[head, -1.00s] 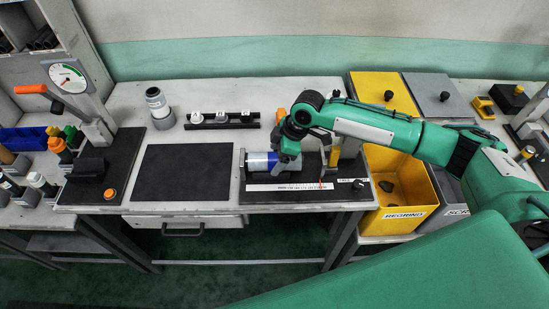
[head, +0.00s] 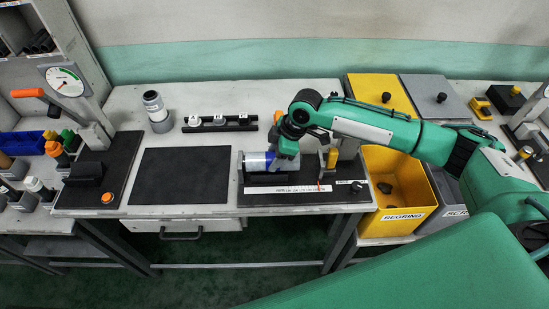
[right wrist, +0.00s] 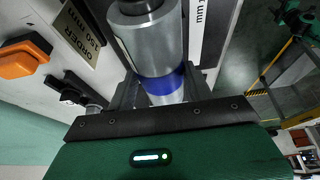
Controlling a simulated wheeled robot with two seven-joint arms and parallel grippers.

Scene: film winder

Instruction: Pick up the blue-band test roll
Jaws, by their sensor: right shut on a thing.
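The blue-band test roll (head: 257,161), a silvery cylinder with a blue band, lies on its side at the left of the black measuring board (head: 335,196). My right gripper (head: 285,163) is shut on its right part, at the blue band. In the right wrist view the roll (right wrist: 152,42) runs away from between the fingers, with the band at the jaws (right wrist: 158,88). A dark support shows just below the roll; I cannot tell whether they touch. My left gripper is not in view.
A white scale strip (head: 283,190) runs along the board. A black mat (head: 186,175) lies bare at left. A rack with several knobs (head: 220,122) is behind. A yellow regrind bin (head: 405,216) is at right.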

